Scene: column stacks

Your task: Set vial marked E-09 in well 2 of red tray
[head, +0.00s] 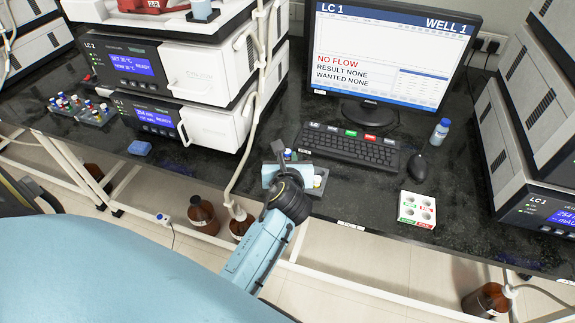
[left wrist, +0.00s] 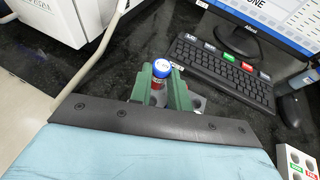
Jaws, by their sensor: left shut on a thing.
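My left gripper (head: 287,160) is low over the front edge of the dark bench, in front of the keyboard. In the left wrist view its green fingers (left wrist: 160,88) are shut on a blue-capped vial (left wrist: 162,69) with a red band below the cap. The vial's blue cap (head: 288,153) also shows in the head view. Its marking cannot be read. A small grey holder with holes (left wrist: 196,102) lies beside and below the fingers, partly hidden. A red tray-like item (head: 140,5) sits on the left instrument stack, cut off by the picture's top. My right gripper is out of view.
A white block with several wells (head: 417,209) and red and green labels lies at the bench's front right. A keyboard (head: 348,148), mouse (head: 417,167), monitor (head: 385,55) and blue-capped bottle (head: 440,131) stand behind. Racks of vials (head: 92,114) are at left.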

